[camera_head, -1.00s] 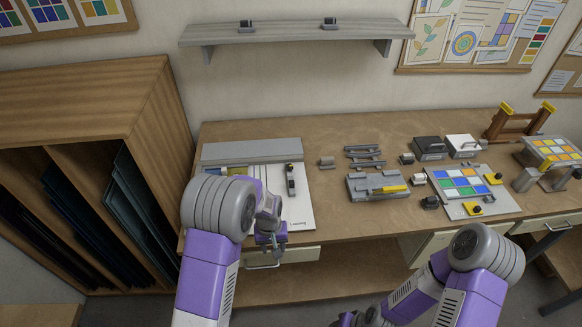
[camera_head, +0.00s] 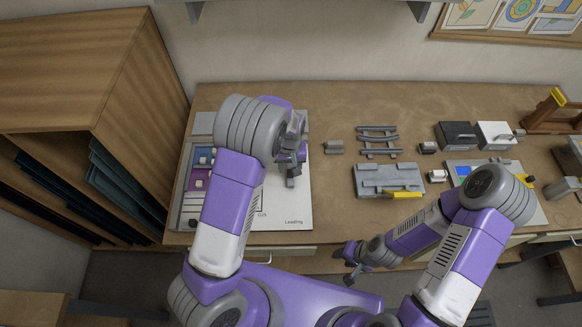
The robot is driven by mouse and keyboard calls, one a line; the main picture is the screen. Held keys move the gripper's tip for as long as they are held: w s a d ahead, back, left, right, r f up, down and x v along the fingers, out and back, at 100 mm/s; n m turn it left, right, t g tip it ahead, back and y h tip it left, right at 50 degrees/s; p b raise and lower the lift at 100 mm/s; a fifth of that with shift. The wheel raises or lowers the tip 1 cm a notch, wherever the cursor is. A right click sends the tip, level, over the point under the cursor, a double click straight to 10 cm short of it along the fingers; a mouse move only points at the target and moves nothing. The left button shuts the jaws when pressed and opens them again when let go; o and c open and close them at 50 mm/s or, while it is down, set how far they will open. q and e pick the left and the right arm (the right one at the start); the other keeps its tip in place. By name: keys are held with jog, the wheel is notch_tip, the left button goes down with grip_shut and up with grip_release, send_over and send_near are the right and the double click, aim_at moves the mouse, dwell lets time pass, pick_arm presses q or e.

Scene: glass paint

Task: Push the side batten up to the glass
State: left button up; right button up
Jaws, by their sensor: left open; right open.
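The white work board (camera_head: 285,205), marked "Leading", lies at the left of the bench. Coloured glass pieces (camera_head: 198,180) show along its left side, partly behind my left arm. A grey bar (camera_head: 204,124) shows at its back edge. My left gripper (camera_head: 291,172) is open over the right part of the board. The side batten cannot be told apart from the gripper there; my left arm and hand also hide the middle of the board. I cannot tell whether the gripper touches anything. My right gripper (camera_head: 349,263) is open, in front of the bench edge, away from the board.
Grey rails (camera_head: 378,141), a grey block (camera_head: 333,147) and a grey tray (camera_head: 388,180) with a yellow-handled tool (camera_head: 402,194) lie right of the board. Black (camera_head: 456,136) and white (camera_head: 494,135) boxes stand behind. A wooden rack (camera_head: 75,75) stands at the left.

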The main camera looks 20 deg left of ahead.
aim_at(290, 172)
pick_arm(q)
jog(key=shift+w+f, duration=0.2)
jog(key=shift+f, duration=1.85)
grip_shut()
